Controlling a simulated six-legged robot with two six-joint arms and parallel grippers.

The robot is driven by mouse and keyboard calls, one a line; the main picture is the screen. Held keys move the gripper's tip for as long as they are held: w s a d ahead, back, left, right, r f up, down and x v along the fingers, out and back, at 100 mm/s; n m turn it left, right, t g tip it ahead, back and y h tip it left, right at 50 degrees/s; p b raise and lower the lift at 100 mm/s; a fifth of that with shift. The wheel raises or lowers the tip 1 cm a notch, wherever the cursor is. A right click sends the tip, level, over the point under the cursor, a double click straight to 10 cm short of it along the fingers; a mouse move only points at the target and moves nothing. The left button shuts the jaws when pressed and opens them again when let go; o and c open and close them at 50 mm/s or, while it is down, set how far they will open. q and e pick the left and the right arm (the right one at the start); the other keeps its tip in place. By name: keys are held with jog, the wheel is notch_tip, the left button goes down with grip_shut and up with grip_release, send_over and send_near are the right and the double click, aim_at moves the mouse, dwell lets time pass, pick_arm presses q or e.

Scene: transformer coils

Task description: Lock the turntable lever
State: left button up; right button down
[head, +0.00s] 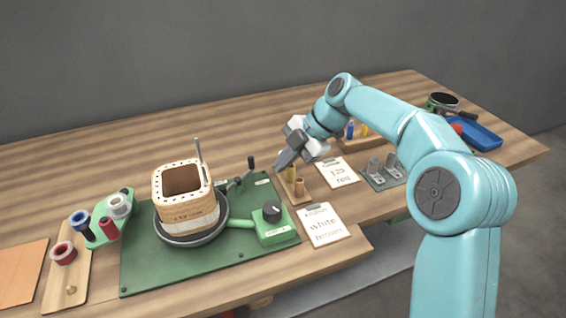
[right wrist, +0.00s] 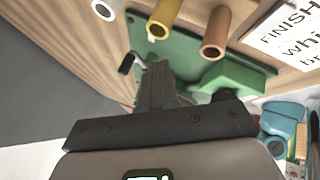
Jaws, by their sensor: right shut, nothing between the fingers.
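The turntable (head: 191,240) is a dark round plate on a green base board (head: 140,275) and carries a square wooden coil form (head: 187,207). A lever with a black upright handle (head: 251,162) stands at the back right of the board, behind a green box with a black knob (head: 271,213). A black handle (right wrist: 127,63), seemingly the lever's, shows beside my fingers in the right wrist view. My right gripper (head: 280,162) is shut and empty, right of the lever handle in the head view and apart from it. In the right wrist view my right gripper (right wrist: 157,70) points toward the board. My left gripper is out of view.
A peg stand (head: 292,190) with yellow and brown pegs is close below my right gripper. Two label cards (head: 325,225) lie on the table (head: 95,142). Spools sit on a green holder (head: 100,236) at left; a blue tray (head: 478,137) is at far right.

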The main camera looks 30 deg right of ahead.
jog(key=w+p+v, duration=0.1)
jog(key=p+v, duration=0.1)
jog(key=v, duration=0.6)
jog(key=shift+r, duration=0.55)
jog(key=shift+s+d, duration=0.2)
jog(key=shift+s, duration=0.15)
